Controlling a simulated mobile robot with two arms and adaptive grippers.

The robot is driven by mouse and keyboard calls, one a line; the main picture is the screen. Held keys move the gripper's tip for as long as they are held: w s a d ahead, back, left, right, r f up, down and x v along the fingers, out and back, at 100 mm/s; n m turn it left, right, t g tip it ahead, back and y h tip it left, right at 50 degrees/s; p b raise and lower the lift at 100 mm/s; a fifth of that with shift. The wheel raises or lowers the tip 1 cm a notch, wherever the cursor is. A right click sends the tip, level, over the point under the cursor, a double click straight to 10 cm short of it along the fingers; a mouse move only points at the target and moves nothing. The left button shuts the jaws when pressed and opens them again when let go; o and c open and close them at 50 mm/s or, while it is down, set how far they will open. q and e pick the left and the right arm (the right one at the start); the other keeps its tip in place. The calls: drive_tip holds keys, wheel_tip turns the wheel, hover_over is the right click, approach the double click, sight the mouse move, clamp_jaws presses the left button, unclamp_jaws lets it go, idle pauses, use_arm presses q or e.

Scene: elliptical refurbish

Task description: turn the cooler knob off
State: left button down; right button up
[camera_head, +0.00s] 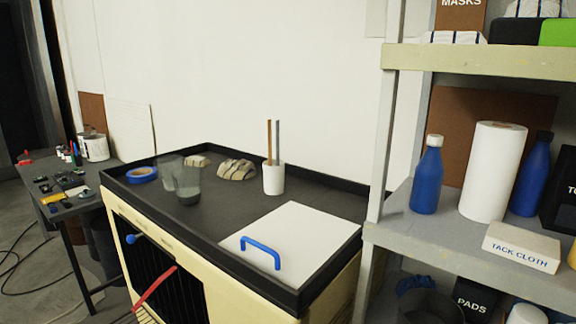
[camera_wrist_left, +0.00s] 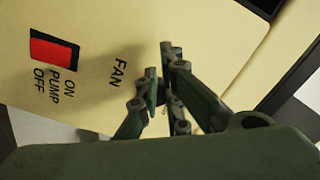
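The cooler (camera_head: 205,268) is a cream cabinet with a dark top and a dark front opening. A blue round knob (camera_head: 130,239) sticks out at the upper left of its front in the head view. In the left wrist view a cream panel (camera_wrist_left: 120,25) carries the word FAN and a red rocker switch (camera_wrist_left: 53,49) labelled ON, PUMP, OFF. My left gripper (camera_wrist_left: 158,82) is in front of this panel, beside the word FAN, with its fingers close together. I cannot make out a knob between or behind the fingers. No gripper shows in the head view.
A white board with a blue handle (camera_head: 261,252), a white cup with sticks (camera_head: 273,179), a clear cup (camera_head: 188,184) and blue tape (camera_head: 142,174) are on the cooler top. A red strip (camera_head: 154,288) crosses its front. A loaded shelf (camera_head: 460,246) stands right, a cluttered table (camera_head: 85,201) left.

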use_arm(q)
drive_tip(key=shift+s+d+f, duration=0.2)
drive_tip(key=shift+d+f, duration=0.15)
drive_tip(key=shift+f, duration=0.2)
drive_tip(key=shift+s+d+f, duration=0.2)
drive_tip(key=shift+d+f, duration=0.15)
drive_tip(key=shift+f, duration=0.15)
drive_tip(key=shift+d, duration=0.1)
drive_tip(key=shift+f, duration=0.2)
drive_tip(key=v, duration=0.5)
drive_tip(key=shift+a+f, duration=0.1)
drive_tip(key=shift+a, duration=0.35)
